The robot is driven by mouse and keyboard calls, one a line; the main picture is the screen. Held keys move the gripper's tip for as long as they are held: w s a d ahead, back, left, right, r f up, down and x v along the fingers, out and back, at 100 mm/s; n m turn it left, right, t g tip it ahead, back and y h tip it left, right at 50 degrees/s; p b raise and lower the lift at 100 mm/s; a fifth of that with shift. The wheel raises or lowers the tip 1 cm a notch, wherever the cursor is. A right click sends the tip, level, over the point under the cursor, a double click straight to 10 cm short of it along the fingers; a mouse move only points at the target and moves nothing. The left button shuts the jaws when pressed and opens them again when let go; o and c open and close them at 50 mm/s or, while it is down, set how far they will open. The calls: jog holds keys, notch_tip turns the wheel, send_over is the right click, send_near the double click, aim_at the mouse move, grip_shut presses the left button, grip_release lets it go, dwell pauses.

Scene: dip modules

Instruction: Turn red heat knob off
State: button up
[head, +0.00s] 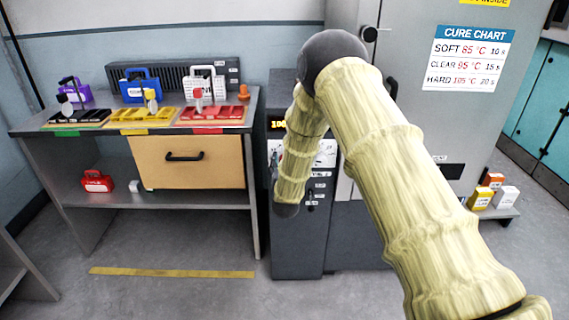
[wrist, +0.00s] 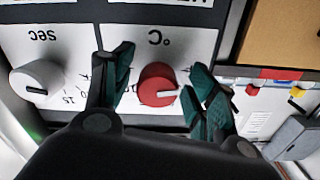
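The red heat knob (wrist: 155,88) sits under a "°C" mark on a white panel in the wrist view, which shows the panel upside down. Its white pointer points to the right in that picture. My gripper (wrist: 157,76) is open, with one green-padded finger on each side of the knob. Gaps show between the fingers and the knob, so I see no firm contact. In the head view, my sleeved arm covers part of the dark control cabinet (head: 296,252); the red knob and my fingers are hidden there. A lit yellow display (head: 278,124) shows beside the arm, partly covered.
A white "sec" knob (wrist: 38,82) is left of my fingers in the wrist view. A bench (head: 250,110) with coloured trays and padlock-like modules stands left of the cabinet. A large grey oven (head: 440,120) with a cure chart (head: 468,58) stands right. Floor in front is clear.

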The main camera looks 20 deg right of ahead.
jog(key=v, duration=1.2)
jog(key=shift+r, duration=0.1)
